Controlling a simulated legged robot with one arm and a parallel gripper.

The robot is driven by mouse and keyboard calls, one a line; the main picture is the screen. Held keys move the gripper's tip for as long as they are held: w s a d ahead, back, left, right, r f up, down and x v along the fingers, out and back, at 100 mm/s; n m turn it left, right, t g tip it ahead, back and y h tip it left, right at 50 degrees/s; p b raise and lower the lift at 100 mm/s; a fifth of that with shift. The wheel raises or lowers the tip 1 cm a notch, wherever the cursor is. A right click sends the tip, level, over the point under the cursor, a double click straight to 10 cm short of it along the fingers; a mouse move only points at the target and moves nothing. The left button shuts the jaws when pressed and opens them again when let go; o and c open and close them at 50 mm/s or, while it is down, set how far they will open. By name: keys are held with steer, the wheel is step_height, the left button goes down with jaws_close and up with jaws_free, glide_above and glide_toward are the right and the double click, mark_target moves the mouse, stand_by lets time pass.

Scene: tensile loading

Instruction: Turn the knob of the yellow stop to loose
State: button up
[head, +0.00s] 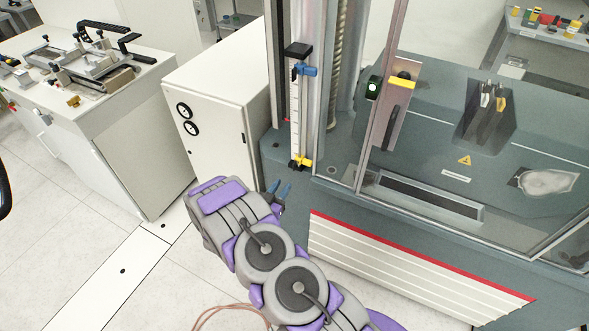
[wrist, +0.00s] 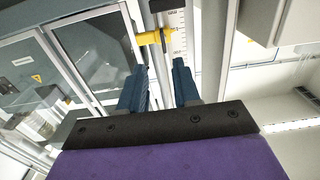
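The yellow stop (head: 301,163) sits low on a white vertical scale bar (head: 295,120) at the left side of the testing machine. In the wrist view the yellow stop (wrist: 150,38) lies just beyond my fingertips, beside the scale markings. A small dark part shows at its right portion; I cannot tell the knob's turn position. My gripper (head: 280,188) is just below and left of the stop in the head view. In the wrist view my gripper (wrist: 160,66) has its two blue fingers apart with nothing between them. The fingers appear clear of the stop.
A blue stop (head: 306,70) sits higher on the same bar, under a black cap (head: 298,50). The machine's clear guard (head: 375,120) stands close on the right. A white cabinet (head: 215,110) with gauges stands on the left. Floor is open at lower left.

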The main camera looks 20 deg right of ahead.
mark_target(294, 168)
steer(key=b+x, duration=0.1)
steer(key=x, duration=0.9)
steer(key=shift+w, duration=0.1)
steer(key=shift+w+a, duration=0.1)
steer(key=shift+a, duration=0.5)
steer(key=shift+c, duration=0.6)
steer(key=shift+d, duration=0.4)
jaws_close()
steer(key=shift+a, duration=0.1)
